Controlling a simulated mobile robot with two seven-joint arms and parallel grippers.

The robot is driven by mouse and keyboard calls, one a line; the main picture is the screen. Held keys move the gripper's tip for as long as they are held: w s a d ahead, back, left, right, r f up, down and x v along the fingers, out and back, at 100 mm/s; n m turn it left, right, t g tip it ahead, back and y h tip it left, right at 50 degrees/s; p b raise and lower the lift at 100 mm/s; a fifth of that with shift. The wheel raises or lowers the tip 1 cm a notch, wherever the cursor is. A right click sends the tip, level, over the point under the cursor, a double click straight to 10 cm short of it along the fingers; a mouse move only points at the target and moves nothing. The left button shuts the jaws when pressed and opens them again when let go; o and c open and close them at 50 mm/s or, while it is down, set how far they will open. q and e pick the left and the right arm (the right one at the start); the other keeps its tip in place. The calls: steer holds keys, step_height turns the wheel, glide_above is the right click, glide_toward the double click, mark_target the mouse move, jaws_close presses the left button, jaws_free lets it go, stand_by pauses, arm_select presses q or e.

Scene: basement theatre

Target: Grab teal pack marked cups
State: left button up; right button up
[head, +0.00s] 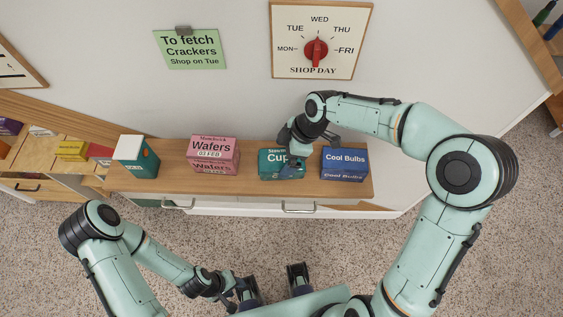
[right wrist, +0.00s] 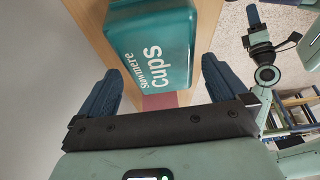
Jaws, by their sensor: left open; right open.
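The teal pack (head: 268,168) marked Cups stands on the wooden counter top, between a pink box and a blue box. My right gripper (head: 290,152) is over the pack from above and hides part of its label. In the right wrist view the teal pack (right wrist: 150,48) lies ahead of the open fingers, its near end between the fingertips. No grip on it shows, and contact cannot be told. My left gripper (head: 238,291) is low in the head view, open and empty, away from the counter.
The pink Wafers box (head: 214,154) is left of the pack; the blue Cool Bulbs box (head: 345,163) is close on its right. A white and teal box (head: 136,156) stands further left. A green note (head: 190,49) and a day dial (head: 319,40) are on the wall behind.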

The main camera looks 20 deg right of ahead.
mark_target(283, 158)
steer(key=shift+x, duration=2.5)
steer(key=shift+d+f, duration=0.15)
steer(key=shift+f, duration=0.1)
steer(key=c, duration=0.9)
